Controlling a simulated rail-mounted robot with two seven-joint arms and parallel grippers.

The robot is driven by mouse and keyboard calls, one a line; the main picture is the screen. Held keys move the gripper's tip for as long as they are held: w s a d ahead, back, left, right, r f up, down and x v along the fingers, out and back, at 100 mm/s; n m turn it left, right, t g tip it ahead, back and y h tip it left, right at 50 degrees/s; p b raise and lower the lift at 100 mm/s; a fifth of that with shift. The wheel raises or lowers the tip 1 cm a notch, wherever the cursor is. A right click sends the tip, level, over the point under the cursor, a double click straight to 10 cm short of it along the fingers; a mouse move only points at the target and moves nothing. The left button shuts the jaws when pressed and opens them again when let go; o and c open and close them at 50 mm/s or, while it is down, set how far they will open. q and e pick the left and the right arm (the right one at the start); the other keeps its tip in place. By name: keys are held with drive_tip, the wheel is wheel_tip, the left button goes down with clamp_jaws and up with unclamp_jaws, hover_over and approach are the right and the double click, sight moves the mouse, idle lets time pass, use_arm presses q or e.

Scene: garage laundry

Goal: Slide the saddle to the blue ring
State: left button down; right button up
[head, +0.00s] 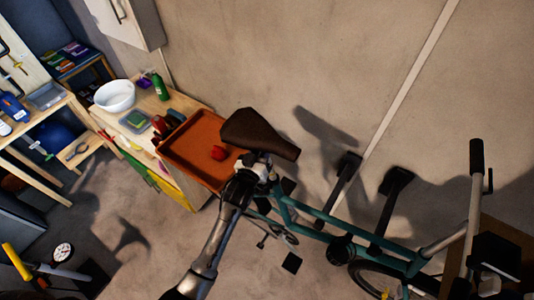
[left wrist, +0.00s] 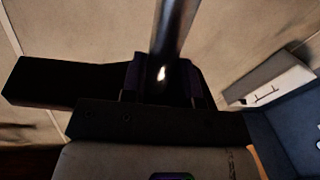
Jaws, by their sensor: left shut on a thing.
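The dark brown saddle (head: 258,133) is at the upper end of the teal bicycle (head: 310,228), above and partly over an orange tray in the head view. My left gripper (head: 248,172) is just below the saddle, and its arm hides part of the post and frame there. In the left wrist view a shiny metal post (left wrist: 175,45) runs between the jaws of my left gripper (left wrist: 165,85), which is shut on it. I cannot make out a blue ring in either view. My right gripper is not in view.
The orange tray (head: 180,155) with a red object (head: 218,153) stands on a wooden cabinet left of the saddle. A white bowl (head: 114,96) and a green bottle (head: 160,86) stand behind it. The wall (head: 340,60) is behind the bicycle. A black handlebar grip (head: 476,157) rises at right.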

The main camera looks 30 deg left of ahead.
use_arm(q)
drive_tip(key=shift+a+r+p, duration=0.2)
drive_tip(key=shift+r+p, duration=0.1)
drive_tip(key=shift+r, duration=0.75)
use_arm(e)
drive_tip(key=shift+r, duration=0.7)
use_arm(q)
drive_tip(key=c, duration=0.9)
unclamp_jaws()
drive_tip(key=shift+f, duration=0.2)
drive_tip(key=shift+o, duration=0.2)
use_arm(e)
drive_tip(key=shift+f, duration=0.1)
use_arm(q)
drive_tip(key=shift+s+d+f, duration=0.1)
drive_tip(key=shift+s, duration=0.45)
drive_tip(key=s+d+b, duration=0.2)
drive_tip(key=s, duration=1)
drive_tip(key=shift+s, duration=0.25)
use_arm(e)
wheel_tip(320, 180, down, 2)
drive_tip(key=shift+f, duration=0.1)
